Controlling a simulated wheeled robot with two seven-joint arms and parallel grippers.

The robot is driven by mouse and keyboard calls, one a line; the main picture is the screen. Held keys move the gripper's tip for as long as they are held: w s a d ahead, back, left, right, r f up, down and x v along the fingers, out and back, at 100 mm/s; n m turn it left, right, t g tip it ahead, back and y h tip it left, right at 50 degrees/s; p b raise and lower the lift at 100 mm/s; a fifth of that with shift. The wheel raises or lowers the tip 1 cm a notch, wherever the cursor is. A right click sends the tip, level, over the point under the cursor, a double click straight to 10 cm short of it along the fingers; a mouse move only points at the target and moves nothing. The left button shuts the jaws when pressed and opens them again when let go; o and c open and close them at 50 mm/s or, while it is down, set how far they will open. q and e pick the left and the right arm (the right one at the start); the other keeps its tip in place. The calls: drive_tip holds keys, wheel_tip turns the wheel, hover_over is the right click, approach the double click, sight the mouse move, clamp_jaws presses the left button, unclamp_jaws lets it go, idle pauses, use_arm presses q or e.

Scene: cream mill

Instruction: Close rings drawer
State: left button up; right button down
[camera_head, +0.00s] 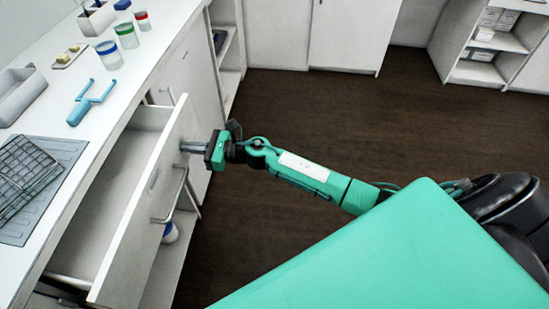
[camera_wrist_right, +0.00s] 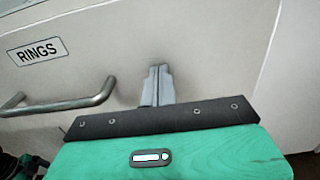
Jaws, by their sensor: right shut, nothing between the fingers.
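The rings drawer (camera_head: 135,215) stands pulled out from the white counter in the head view, and its inside looks empty. In the right wrist view its front (camera_wrist_right: 210,45) carries a RINGS label (camera_wrist_right: 37,51) and a grey bar handle (camera_wrist_right: 62,104). My right gripper (camera_head: 184,147) is shut and empty, with its fingertips at the drawer front near the far end. In the right wrist view the shut fingers (camera_wrist_right: 157,85) point at the front, to the right of the handle; I cannot tell whether they touch it. My left gripper is not in view.
Below the drawer is an open space with a blue and white item (camera_head: 170,233). The dark floor (camera_head: 300,110) beyond my arm is clear.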

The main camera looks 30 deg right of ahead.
drive_tip(key=b+x, duration=0.3)
drive_tip(key=x, duration=0.9)
drive_tip(key=shift+w+a+f, duration=0.1)
drive_tip(key=shift+w+a, duration=0.3)
drive_tip(key=shift+a, duration=0.05)
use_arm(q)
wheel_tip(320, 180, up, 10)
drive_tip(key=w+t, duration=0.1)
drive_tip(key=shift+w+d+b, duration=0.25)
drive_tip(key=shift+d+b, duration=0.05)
use_arm(e)
drive_tip(key=shift+r, duration=0.3)
drive_tip(key=shift+r, duration=0.1)
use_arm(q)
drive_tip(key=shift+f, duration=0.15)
